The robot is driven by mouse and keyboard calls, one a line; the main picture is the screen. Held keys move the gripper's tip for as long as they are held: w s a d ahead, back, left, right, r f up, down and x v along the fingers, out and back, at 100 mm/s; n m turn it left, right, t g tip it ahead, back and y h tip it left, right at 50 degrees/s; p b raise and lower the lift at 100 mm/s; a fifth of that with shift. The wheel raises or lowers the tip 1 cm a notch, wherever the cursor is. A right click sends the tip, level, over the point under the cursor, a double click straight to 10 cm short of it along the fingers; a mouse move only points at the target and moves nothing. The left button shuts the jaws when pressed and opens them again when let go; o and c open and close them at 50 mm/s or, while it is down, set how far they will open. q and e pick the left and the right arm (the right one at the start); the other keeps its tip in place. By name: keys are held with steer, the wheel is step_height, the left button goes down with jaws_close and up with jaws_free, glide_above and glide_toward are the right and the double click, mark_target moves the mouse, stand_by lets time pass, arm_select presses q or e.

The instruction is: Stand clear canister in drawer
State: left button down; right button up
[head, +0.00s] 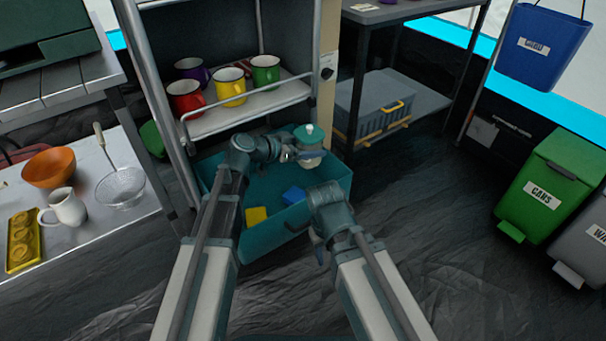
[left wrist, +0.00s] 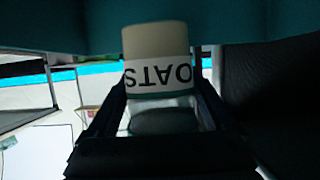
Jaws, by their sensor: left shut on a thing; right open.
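A clear canister (head: 309,159) with a teal lid is at the back right of the open teal drawer (head: 262,238). My left gripper (head: 293,154) is shut on the canister from its left side. In the left wrist view the canister (left wrist: 155,42) sits between the fingers, with its OATS label upside down in the picture. In the head view the canister looks upright, lid up. I cannot tell whether its base touches the drawer floor. My right gripper (head: 318,252) is open and empty near the drawer's front right edge, partly hidden by its own wrist.
A yellow block (head: 256,215) and a blue block (head: 293,195) lie in the drawer. The shelf (head: 225,120) with several mugs stands above and behind it. A grey-blue crate (head: 375,105) is to the right. The counter at left holds an orange bowl (head: 50,168) and a white jug (head: 66,208).

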arm_select(q)
step_height(320, 180, down, 7)
steer(key=b, duration=0.5)
steer(key=shift+b, duration=0.4)
steer(key=shift+f, duration=0.1)
steer(key=shift+f+b, duration=0.4)
steer(key=shift+b, duration=0.05)
steer(key=shift+f, duration=0.1)
jaws_free()
